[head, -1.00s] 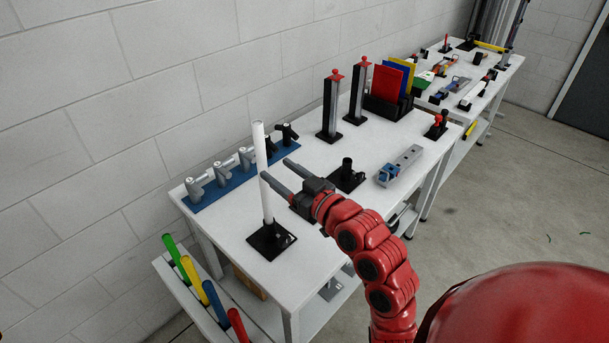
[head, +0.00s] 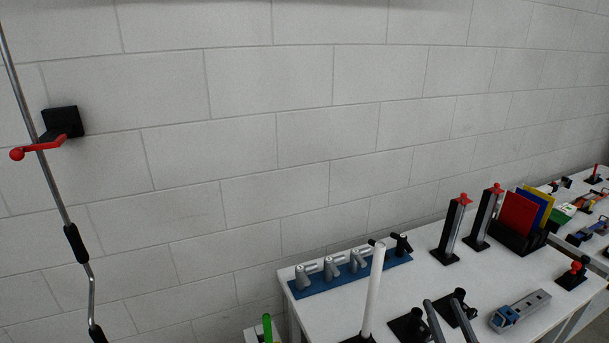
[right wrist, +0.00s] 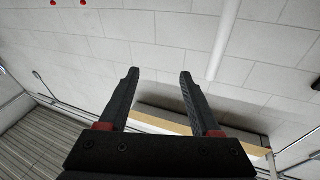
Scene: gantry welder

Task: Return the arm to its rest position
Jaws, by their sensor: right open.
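My right gripper (head: 442,303) shows at the bottom of the head view. Only its two dark fingers are seen there, in front of the work table (head: 455,292); the rest of the arm is below the frame. In the right wrist view, the fingers (right wrist: 160,76) are apart with nothing between them. An upright white rod (head: 374,290) stands to the left of the gripper in the head view, apart from it. A white rod (right wrist: 224,40) shows right of the fingers in the wrist view. My left gripper is not in view.
A blue rack (head: 350,274) of grey fittings lies along the wall side. Red-topped posts (head: 453,230), coloured panels (head: 519,213) and a grey block (head: 525,311) stand to the right.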

